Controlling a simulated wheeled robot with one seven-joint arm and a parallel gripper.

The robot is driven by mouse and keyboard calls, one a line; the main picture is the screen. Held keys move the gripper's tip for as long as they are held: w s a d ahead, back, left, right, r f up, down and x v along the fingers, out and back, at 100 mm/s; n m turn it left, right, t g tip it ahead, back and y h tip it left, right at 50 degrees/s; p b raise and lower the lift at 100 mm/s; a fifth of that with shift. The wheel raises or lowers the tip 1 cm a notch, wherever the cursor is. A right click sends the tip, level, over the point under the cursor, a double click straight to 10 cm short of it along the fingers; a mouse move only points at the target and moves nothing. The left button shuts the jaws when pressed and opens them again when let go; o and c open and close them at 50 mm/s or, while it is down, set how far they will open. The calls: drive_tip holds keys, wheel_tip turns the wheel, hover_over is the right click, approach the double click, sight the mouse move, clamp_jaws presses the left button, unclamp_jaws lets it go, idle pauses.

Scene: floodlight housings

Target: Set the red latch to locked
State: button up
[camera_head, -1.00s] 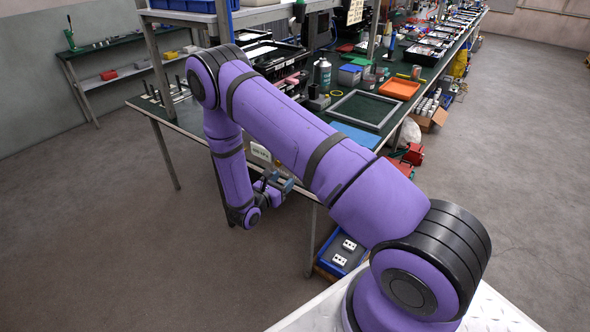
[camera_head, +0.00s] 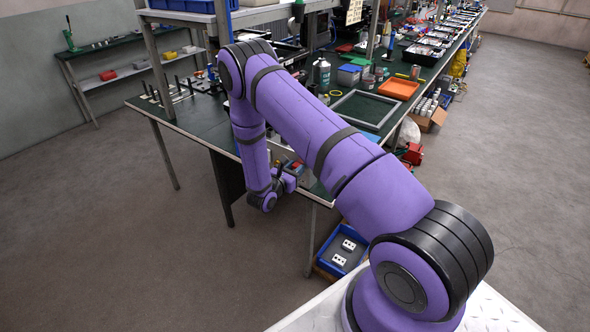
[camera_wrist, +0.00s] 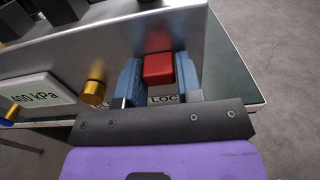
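The red latch (camera_wrist: 158,68) is a small red block on the front of a grey metal housing (camera_wrist: 220,28), in the upper middle of the wrist view. A white label (camera_wrist: 164,99) with the letters LOC, partly covered, shows just below it. My gripper (camera_wrist: 158,64) has its two blue fingers around the latch, one on each side. They look open, with narrow gaps beside the latch; I cannot make out firm contact. In the head view my gripper (camera_head: 293,172) is at the near edge of the workbench, partly hidden by my arm.
A brass knob (camera_wrist: 93,92) sticks out left of the latch, near a white 400 kPa display (camera_wrist: 40,95). The green workbench (camera_head: 215,135) extends behind. A blue bin (camera_head: 343,249) stands below its near corner.

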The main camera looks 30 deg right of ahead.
clamp_jaws()
drive_tip(key=shift+f, duration=2)
drive_tip(key=o, duration=0.5)
unclamp_jaws()
drive_tip(key=v, duration=1.1)
drive_tip(key=shift+r, duration=0.1)
